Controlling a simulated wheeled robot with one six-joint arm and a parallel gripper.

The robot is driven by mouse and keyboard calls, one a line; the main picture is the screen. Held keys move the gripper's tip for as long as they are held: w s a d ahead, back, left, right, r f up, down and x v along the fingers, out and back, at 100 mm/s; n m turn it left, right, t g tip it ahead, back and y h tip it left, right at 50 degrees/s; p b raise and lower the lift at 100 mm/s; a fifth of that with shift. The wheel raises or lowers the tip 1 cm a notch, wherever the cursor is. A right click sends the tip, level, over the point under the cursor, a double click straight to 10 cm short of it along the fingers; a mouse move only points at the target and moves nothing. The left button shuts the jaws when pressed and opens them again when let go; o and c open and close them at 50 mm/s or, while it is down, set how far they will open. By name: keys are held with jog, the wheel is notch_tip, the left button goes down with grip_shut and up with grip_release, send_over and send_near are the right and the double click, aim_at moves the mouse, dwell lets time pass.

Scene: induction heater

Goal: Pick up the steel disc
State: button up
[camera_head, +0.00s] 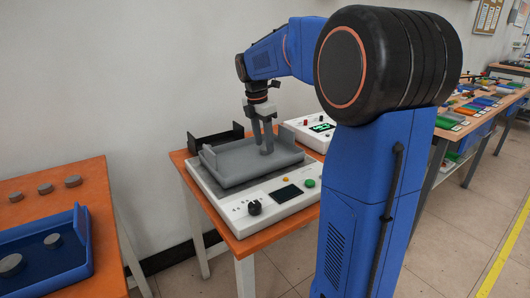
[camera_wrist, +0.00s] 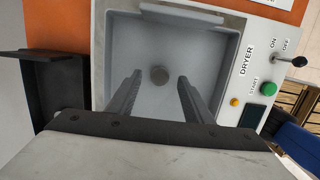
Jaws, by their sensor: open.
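In the head view my gripper (camera_head: 262,150) points down into the tray (camera_head: 225,166). The disc cannot be made out there, hidden by the tray wall and fingers. How high the fingertips are above the disc is hard to tell.
The white dryer body (camera_head: 285,193) has a black knob (camera_head: 254,208) and a green button (camera_head: 310,183). A black holder (camera_head: 215,139) stands behind the tray. At left, a blue tray (camera_head: 70,258) holds grey discs, with several more discs on the orange table (camera_head: 98,190).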

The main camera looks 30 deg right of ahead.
jog(key=shift+d+f, duration=0.15)
jog(key=shift+f, duration=0.6)
jog(key=shift+c, duration=0.3)
grip_shut()
jog(key=shift+r, duration=0.15)
